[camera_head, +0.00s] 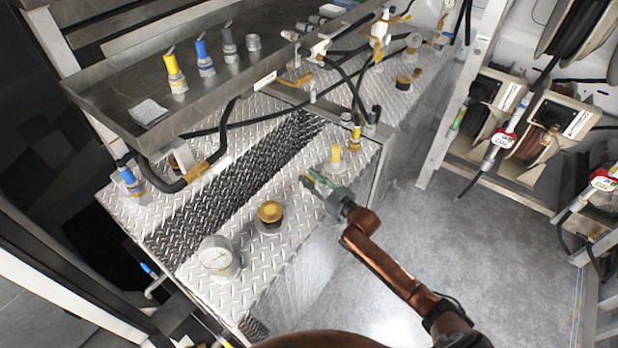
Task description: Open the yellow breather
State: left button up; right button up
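A small yellow fitting (336,155) stands upright on the diamond-plate tank top (290,185), near its right edge; it looks like the yellow breather. A second yellow piece (355,137) stands just behind it, close to dark fittings. My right gripper (312,183) comes in from the lower right and is just in front of and slightly left of the yellow fitting, apart from it in the picture. Its fingers point left, and their gap is too small to make out. Nothing is clearly seen held in it. My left gripper is not in view.
A metal tray (200,100) with yellow, blue and grey fittings is behind. Black hoses (345,80) run above the tank. Hose reels (540,135) stand right, beyond open floor.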

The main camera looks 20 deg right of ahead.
jog(key=shift+w+a, duration=0.1)
jog(key=shift+w, duration=0.15)
jog(key=shift+c, duration=0.7)
grip_shut()
